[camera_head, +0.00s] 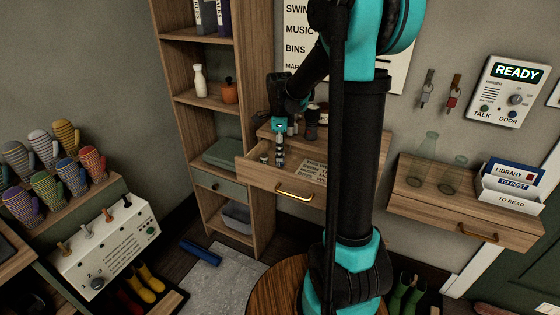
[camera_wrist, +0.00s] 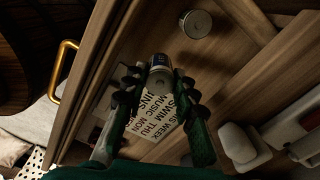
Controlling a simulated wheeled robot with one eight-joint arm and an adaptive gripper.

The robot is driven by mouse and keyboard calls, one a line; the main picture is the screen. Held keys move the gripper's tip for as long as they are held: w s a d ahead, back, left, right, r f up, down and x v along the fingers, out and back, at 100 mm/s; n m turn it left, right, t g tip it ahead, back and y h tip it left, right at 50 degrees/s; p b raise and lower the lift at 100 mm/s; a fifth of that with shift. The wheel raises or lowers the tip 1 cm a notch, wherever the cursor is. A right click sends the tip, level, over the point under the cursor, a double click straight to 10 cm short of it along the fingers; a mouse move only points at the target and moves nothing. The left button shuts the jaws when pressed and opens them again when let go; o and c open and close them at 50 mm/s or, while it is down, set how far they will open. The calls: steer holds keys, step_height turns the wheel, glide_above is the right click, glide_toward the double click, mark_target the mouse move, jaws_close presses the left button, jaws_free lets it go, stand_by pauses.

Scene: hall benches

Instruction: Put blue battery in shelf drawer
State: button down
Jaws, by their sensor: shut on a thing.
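The wooden shelf drawer (camera_head: 256,178) is pulled out from the wall shelf, with a brass handle on its front; in the wrist view its handle (camera_wrist: 66,68) is at the left. My gripper (camera_head: 279,160) points down over the open drawer. In the wrist view my gripper (camera_wrist: 158,88) is shut on a small cylinder with a silver end and a bit of dark blue on its side, the blue battery (camera_wrist: 160,72). Whether the battery touches the drawer floor I cannot tell.
Another silver-topped cylinder (camera_wrist: 196,24) stands in the drawer near the held one. A printed paper (camera_head: 313,171) lies in the drawer. Dark and pale items (camera_head: 312,120) stand on the shelf top behind. A tall shelf unit (camera_head: 190,140) is close on the left.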

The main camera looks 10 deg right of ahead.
steer(key=shift+f, duration=2)
steer(key=c, duration=1.2)
jaws_free()
steer(key=shift+f, duration=0.1)
step_height(320, 180, up, 12)
steer(key=shift+r, duration=0.15)
